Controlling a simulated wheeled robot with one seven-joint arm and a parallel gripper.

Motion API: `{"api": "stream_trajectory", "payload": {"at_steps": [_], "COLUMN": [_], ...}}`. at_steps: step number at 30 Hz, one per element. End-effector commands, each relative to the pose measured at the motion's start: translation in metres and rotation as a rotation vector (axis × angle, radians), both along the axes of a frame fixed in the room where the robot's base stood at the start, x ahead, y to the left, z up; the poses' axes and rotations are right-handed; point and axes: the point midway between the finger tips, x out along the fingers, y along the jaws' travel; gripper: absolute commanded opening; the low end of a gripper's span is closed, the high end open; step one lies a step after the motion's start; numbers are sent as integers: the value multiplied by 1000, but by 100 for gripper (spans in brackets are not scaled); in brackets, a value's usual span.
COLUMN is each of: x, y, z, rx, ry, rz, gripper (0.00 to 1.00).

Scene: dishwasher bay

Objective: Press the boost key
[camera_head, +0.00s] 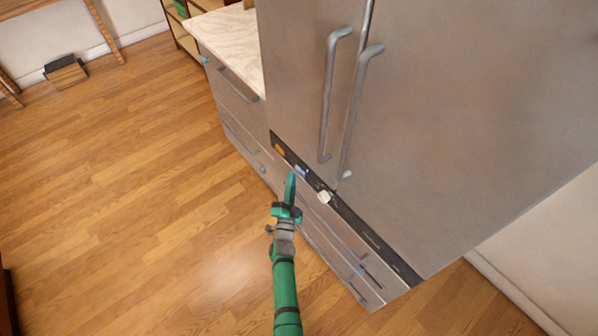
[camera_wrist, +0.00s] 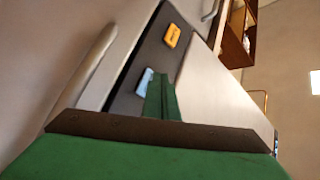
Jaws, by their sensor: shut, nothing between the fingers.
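A dark control panel strip (camera_head: 352,217) runs along the appliance front below the tall doors. On it are an orange key (camera_head: 279,150), a light blue key (camera_head: 301,169) and a white knob (camera_head: 324,197). I cannot read which key is the boost key. In the wrist view the orange key (camera_wrist: 172,35) is farther up the dark panel (camera_wrist: 150,50) and the blue key (camera_wrist: 145,82) is nearer. My green gripper (camera_head: 291,176) is shut and empty, its tips close to the blue key. In the wrist view my fingers (camera_wrist: 161,84) overlap its right edge; I cannot tell whether they touch it.
Tall steel doors with two long handles (camera_head: 334,95) rise above the panel. Drawers with bar handles lie below it. A pale countertop (camera_head: 228,42) stands to the left. The wooden floor (camera_head: 130,180) is clear on the left.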

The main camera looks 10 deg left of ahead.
Motion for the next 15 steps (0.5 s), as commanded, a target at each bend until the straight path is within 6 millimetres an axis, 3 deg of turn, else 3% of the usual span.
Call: {"api": "stream_trajectory", "payload": {"at_steps": [15], "x": [-25], "y": [20], "z": [-1], "rx": [0], "ry": [2], "rz": [3], "gripper": [0]}}
